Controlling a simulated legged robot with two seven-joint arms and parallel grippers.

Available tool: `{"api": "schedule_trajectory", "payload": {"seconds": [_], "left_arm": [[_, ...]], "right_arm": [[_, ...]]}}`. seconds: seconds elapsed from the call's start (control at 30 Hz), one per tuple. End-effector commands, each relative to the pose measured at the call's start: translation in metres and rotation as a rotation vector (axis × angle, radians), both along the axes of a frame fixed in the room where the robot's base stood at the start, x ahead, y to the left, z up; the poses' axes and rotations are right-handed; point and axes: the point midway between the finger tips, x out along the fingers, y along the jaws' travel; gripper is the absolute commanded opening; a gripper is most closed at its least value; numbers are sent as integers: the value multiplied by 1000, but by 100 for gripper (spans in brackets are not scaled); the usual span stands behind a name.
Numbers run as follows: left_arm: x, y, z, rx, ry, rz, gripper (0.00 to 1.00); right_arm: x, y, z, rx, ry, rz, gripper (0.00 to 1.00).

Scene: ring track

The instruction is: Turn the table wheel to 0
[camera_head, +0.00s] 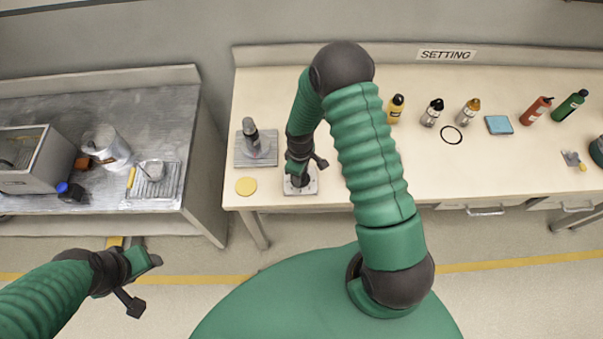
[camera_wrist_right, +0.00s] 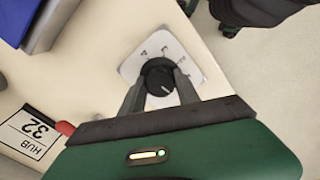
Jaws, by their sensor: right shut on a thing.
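The table wheel is a black round knob (camera_wrist_right: 158,82) with a short white line on it, on a pale square plate (camera_wrist_right: 136,67) with a few marks too small to read. The plate also shows at the bench's front edge in the head view (camera_head: 312,187). My right gripper (camera_wrist_right: 160,76) is shut on the knob, one finger on each side; in the head view its hand (camera_head: 299,170) hides most of the knob. My left gripper (camera_head: 142,281) is open and empty, low at the left, in front of the grey bench.
A grey plate with an upright dark handle (camera_head: 252,140) and a yellow disc (camera_head: 246,186) lie left of the wheel. Bottles, including a yellow one (camera_head: 395,108), stand farther right. A gap separates the cream bench from the grey bench (camera_head: 150,86). A "HUB 32" label (camera_wrist_right: 33,130) lies nearby.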

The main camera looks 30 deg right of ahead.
Motion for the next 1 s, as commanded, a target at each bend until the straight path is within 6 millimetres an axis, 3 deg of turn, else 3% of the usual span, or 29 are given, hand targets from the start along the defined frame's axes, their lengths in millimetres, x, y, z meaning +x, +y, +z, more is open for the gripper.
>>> {"api": "schedule_trajectory", "payload": {"seconds": [0.03, 0.27, 0.3, 0.43, 0.77, 0.87, 1.0], "left_arm": [[0, 0, 0, 0, 0, 0, 52], [0, 0, 0, 0, 0, 0, 52], [0, 0, 0, 0, 0, 0, 52], [0, 0, 0, 0, 0, 0, 52], [0, 0, 0, 0, 0, 0, 52], [0, 0, -1, 0, 0, 0, 52], [0, 0, -4, 0, 0, 0, 52]], "right_arm": [[7, 3, 3, 3, -18, 2, 0], [8, 2, 3, 2, -20, 3, 0], [8, 2, 3, 2, -20, 3, 43], [5, 0, 2, 1, -14, 2, 59], [2, -2, 4, 1, -9, 0, 59], [3, -2, 15, 0, -10, -1, 59], [4, -2, 50, -1, -14, 1, 59]]}}
